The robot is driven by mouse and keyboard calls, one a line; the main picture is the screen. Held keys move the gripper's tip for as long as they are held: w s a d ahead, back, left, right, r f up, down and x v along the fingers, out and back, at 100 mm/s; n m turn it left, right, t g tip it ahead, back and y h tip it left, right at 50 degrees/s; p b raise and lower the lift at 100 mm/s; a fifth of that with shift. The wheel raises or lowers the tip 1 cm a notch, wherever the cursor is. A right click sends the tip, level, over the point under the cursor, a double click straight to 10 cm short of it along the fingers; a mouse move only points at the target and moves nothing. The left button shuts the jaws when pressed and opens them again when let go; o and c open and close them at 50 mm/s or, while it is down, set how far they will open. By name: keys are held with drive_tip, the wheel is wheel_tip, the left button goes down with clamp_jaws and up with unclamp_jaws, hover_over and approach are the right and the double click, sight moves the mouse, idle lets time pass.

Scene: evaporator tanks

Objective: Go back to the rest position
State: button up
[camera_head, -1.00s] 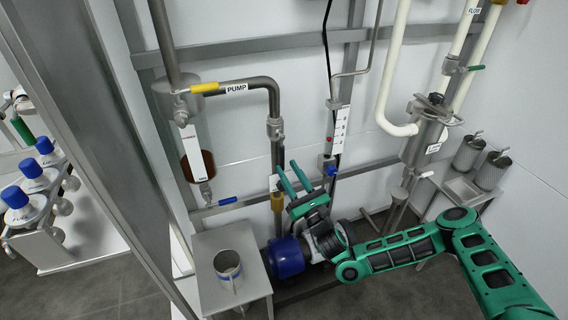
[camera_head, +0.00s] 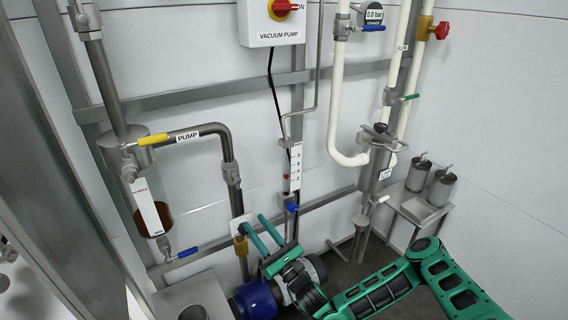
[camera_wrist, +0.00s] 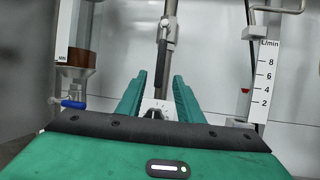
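My gripper (camera_head: 258,233) is at the lower middle of the head view, at the end of my green arm. Its two green fingers point up and left toward the pipework. In the wrist view my gripper (camera_wrist: 158,88) shows both fingers apart with nothing between them. Behind the gap are a vertical pipe and a small white dial plate (camera_wrist: 158,108). I cannot tell from these views how far the fingertips are from the pipe.
A sight glass with brown liquid (camera_head: 152,217) and a blue-handled valve (camera_head: 186,252) are left of my gripper. A flow scale (camera_head: 295,168) is above right. A steel stand (camera_head: 420,212) with two canisters is at right. A vacuum pump box (camera_head: 272,22) hangs above.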

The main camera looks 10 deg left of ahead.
sight(242, 205)
drive_tip(key=x, duration=1)
drive_tip(key=shift+r, duration=0.2)
drive_tip(key=shift+s, duration=0.1)
